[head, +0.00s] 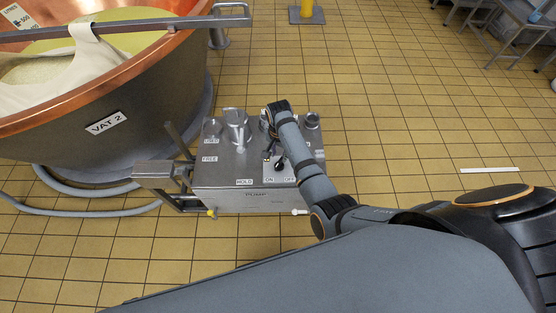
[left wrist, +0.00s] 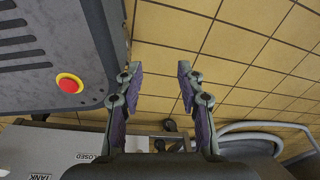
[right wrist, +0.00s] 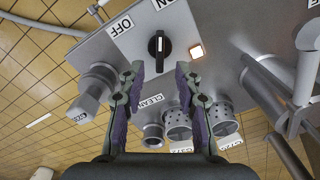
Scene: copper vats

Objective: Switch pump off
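The pump box (head: 245,201) is a grey metal cabinet labelled PUMP, beside the copper vat in the head view. On its panel, the black rotary switch (right wrist: 158,50) has a white line on the half toward the ON label (right wrist: 160,3). The OFF label (right wrist: 120,26) is to its left in the right wrist view. My left gripper (left wrist: 160,76) is open and empty over the floor.
The copper vat (head: 107,123), marked VAT 2, stands at the left with hoses (head: 75,208) on the floor. Metal fittings (head: 236,127) rise from the pump box near the switch. Tiled floor to the right is mostly clear.

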